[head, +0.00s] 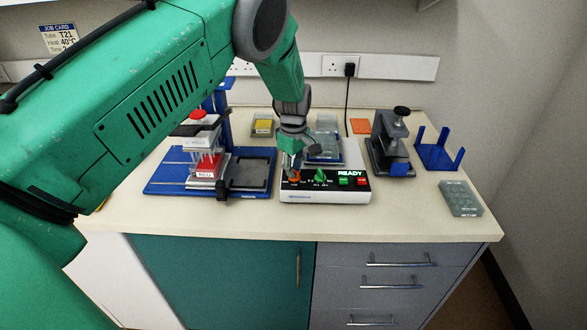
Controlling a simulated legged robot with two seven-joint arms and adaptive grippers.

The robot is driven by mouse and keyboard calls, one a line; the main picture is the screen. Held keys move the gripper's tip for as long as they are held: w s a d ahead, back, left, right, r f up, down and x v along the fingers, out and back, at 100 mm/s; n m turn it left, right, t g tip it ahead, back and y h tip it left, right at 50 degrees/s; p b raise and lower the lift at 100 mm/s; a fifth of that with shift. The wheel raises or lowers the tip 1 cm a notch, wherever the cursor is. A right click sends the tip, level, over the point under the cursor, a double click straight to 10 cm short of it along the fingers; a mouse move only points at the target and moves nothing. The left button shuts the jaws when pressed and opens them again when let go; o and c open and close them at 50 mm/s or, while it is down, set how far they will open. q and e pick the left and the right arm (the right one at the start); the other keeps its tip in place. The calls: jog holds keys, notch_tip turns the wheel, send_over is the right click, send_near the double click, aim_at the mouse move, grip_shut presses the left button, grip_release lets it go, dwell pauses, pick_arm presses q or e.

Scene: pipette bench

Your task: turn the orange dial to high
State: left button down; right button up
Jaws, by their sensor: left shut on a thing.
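The orange dial (293,179) is at the left end of the front panel of a white machine (325,197). My left gripper (293,170) reaches down from above and is shut on the orange dial, hiding much of it. The dial's pointer and the small marks around it are too small to read. A green dial (320,176) sits just to the right on the same panel. My right gripper is not in view.
A blue pipetting stand (165,185) with a red-topped head is close on the left. A dark press-like device (390,150), a blue rack (438,152) and a clear tip box (460,198) stand at right. The counter front (400,225) is clear.

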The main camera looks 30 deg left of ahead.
pick_arm(q)
jog(key=shift+s+d+f+n, duration=0.2)
jog(key=shift+d+f+n, duration=0.1)
jog(key=shift+n, duration=0.2)
jog(key=c, duration=1.7)
grip_release()
jog(key=shift+w+r, duration=0.1)
jog(key=shift+w, duration=0.15)
